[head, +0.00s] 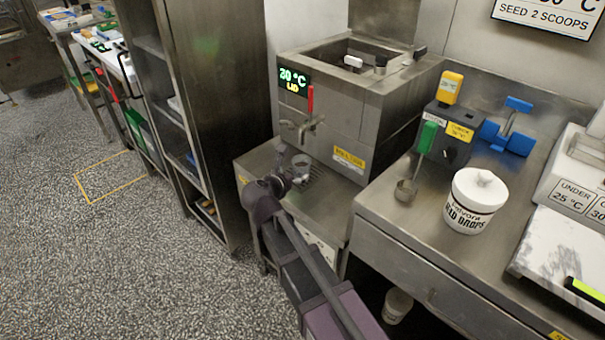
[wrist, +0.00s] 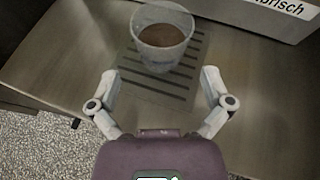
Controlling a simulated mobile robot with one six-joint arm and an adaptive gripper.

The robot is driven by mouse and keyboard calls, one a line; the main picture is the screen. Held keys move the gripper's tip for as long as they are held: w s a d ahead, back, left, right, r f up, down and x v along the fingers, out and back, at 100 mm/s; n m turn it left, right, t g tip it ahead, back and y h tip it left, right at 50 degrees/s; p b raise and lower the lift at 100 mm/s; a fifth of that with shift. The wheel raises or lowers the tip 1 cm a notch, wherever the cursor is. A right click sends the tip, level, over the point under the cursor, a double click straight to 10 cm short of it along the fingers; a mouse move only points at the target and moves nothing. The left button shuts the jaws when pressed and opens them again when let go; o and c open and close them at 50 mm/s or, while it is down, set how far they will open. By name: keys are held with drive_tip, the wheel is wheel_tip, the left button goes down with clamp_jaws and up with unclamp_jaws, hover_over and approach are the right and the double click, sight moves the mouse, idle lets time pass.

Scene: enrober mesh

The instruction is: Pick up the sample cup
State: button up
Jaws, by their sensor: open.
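The sample cup (wrist: 162,45) is a clear cup with brown liquid in it. It stands upright on the slotted drip grate (wrist: 185,85) in the wrist view. In the head view the cup (head: 302,163) stands under the tap (head: 303,125) of the steel melter. My gripper (wrist: 160,76) is open, its two fingers apart, with the cup ahead of the fingertips and nothing between them. In the head view my gripper (head: 280,180) is close to the cup on its near left side.
The steel melter (head: 345,110) rises behind the cup, with a red tap handle (head: 310,98) above it. On the right counter stand a white seed drops jar (head: 472,205) and a ladle (head: 405,190). A tall steel rack (head: 222,100) stands to the left.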

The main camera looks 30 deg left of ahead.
sight(302, 168)
drive_tip(key=shift+w+f, duration=0.15)
drive_tip(key=shift+w, duration=0.25)
drive_tip(key=shift+b+x, duration=0.95)
drive_tip(key=shift+x, duration=1.7)
drive_tip(key=c, duration=1)
